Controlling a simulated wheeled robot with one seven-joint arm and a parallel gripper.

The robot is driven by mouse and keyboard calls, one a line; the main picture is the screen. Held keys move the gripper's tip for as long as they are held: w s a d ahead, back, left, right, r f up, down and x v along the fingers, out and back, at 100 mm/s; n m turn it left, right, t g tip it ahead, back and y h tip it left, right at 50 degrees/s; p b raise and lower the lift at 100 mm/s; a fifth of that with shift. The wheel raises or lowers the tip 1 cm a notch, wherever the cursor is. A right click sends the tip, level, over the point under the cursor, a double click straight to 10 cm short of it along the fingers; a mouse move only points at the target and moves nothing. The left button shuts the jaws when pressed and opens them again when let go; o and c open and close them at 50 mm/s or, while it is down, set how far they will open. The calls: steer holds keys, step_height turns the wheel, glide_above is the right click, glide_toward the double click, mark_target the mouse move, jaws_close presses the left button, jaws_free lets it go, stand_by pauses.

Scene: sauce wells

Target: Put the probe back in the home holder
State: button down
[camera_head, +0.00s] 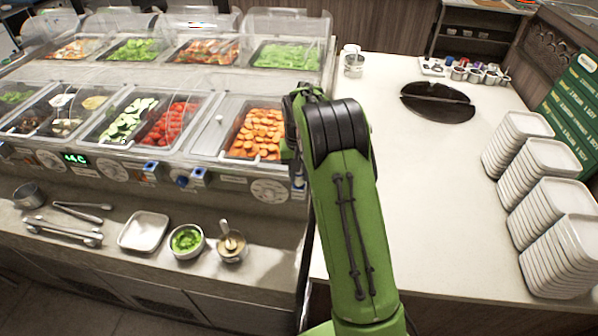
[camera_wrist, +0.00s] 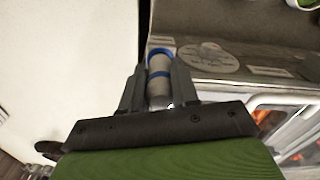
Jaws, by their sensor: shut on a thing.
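The probe (camera_wrist: 160,88), a pale grey cylinder with blue bands and a blue end, is between the two dark fingers of my gripper (camera_wrist: 161,72) in the wrist view. The fingers are shut on it. In the head view my green arm hides most of the gripper and the probe, to the right of the carrot tray at the counter's front. Small blue-and-white fittings sit on the front panel, one on the left (camera_head: 152,167) and one further right (camera_head: 197,174). I cannot tell which, if either, is the home holder.
The carrot tray (camera_head: 258,133) is left of my arm. A white plate (camera_head: 144,231), a bowl of greens (camera_head: 187,241) and a cup (camera_head: 231,246) stand on the lower ledge. Stacked white dishes (camera_head: 560,253) line the right edge. The white counter (camera_head: 430,200) between is clear.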

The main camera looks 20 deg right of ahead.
steer(key=c, duration=0.8)
jaws_free()
step_height(320, 180, up, 15)
steer(key=p, duration=0.2)
steer(key=s+a+r+n+t+b, duration=0.1)
steer(key=s+a+r+t, duration=0.1)
steer(key=s+a+r, duration=0.45)
steer(key=s+a+f+n+t, duration=0.1)
steer(key=s, duration=0.7)
steer(key=s+a+f+n+t+b, duration=0.1)
steer(key=s+f, duration=0.1)
steer(key=s, duration=0.6)
steer(key=s+a+f+t, duration=0.1)
steer(key=s+f, duration=0.1)
steer(key=s, duration=0.6)
steer(key=shift+a+f+n+t+b, duration=0.15)
steer(key=shift+n+t+b, duration=0.15)
steer(key=shift+n+b, duration=0.1)
